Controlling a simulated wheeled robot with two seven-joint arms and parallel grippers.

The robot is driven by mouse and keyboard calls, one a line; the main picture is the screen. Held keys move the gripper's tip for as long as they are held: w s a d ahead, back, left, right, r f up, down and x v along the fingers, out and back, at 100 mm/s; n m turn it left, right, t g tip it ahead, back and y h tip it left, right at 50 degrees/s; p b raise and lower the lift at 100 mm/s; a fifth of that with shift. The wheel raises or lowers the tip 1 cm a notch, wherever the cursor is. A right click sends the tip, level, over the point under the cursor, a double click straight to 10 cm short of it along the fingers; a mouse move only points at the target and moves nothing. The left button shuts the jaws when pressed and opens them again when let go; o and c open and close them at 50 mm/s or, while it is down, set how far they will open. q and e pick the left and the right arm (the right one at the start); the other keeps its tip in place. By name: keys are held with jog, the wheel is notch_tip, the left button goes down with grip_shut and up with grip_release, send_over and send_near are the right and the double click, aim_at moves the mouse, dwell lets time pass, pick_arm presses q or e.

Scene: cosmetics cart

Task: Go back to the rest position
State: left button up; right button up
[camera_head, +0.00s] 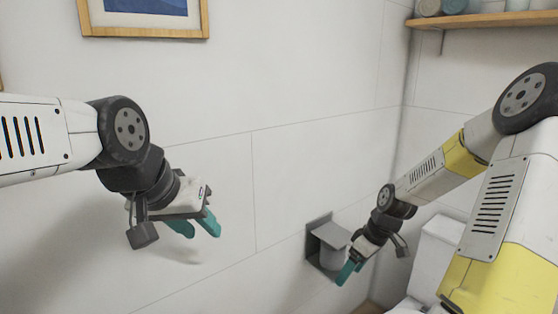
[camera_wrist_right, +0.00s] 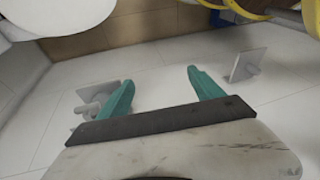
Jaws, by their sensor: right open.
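My left gripper (camera_head: 196,228) hangs in front of the white wall on the left of the head view. Its two teal fingers stand apart with nothing between them. My right gripper (camera_head: 348,272) shows lower right in the head view, in front of a grey holder on the wall. In the right wrist view its teal fingers (camera_wrist_right: 160,90) are spread wide and empty.
The grey wall holder (camera_head: 318,248) with a pale roll is close to my right gripper. A white toilet (camera_head: 432,262) stands at the lower right. A wooden shelf (camera_head: 480,20) with jars is at upper right. A framed picture (camera_head: 142,31) hangs at upper left.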

jog(key=s+a+r+m+t, duration=0.1)
jog(key=s+a+r+m, duration=0.1)
jog(key=s+r, duration=0.3)
jog(key=s+a+r+m+t+h, duration=0.1)
jog(key=s+r, duration=0.5)
jog(key=r, duration=0.6)
jog(key=s+a+r+m+t, duration=0.3)
jog(key=s+r+m, duration=0.2)
jog(key=r, duration=0.4)
jog(key=shift+s+r+h, duration=0.15)
jog(key=shift+s+h, duration=0.1)
jog(key=shift+h, duration=0.05)
